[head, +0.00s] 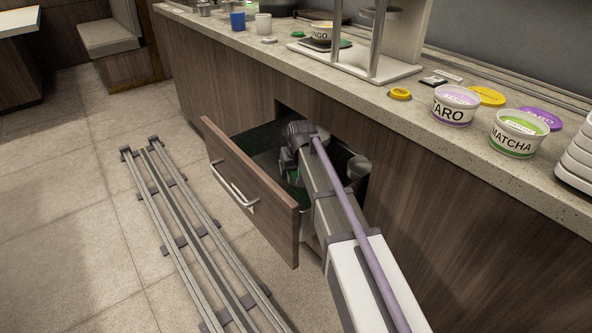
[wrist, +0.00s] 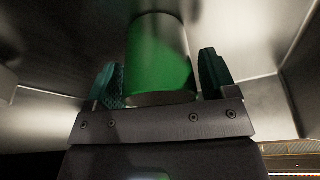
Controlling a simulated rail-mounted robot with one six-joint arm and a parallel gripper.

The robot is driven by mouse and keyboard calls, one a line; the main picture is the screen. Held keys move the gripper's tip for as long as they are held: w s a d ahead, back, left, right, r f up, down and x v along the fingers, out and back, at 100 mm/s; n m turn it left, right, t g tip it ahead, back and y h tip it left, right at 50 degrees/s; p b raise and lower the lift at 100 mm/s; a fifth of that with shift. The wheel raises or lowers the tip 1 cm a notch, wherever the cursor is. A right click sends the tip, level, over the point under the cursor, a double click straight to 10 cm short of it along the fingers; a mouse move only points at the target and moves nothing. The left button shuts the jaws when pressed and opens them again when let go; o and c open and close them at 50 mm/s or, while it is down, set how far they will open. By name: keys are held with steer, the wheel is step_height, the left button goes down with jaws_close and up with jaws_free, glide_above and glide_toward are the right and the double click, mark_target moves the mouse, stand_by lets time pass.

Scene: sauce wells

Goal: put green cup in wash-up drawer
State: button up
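The green cup (wrist: 160,60) is between the two green fingertips of my gripper (wrist: 164,82) in the wrist view. A narrow gap shows on the cup's right side; on the left, the finger is very near it. The fingers look open around the cup. The wash-up drawer (head: 250,190) is pulled out of the counter front in the head view, and my gripper (head: 293,172) is down inside it. Metal drawer walls (wrist: 255,100) surround the cup in the wrist view. In the head view my arm hides most of the cup, and its base contact is unclear.
A blue cup (head: 238,20) and a white cup (head: 263,24) stand on the counter at the back. The taro tub (head: 453,106) and matcha tub (head: 517,135) stand on the right. A metal stand (head: 372,70) is behind the drawer. Floor rails (head: 185,225) run along the left.

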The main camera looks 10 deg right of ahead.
steer(key=shift+o, duration=0.7)
steer(key=shift+r, duration=0.1)
steer(key=shift+r+p, duration=0.35)
steer(key=shift+p, duration=0.15)
steer(key=p+v, duration=1)
steer(key=v, duration=0.1)
steer(key=shift+s+r+p, duration=0.2)
steer(key=shift+p, duration=0.2)
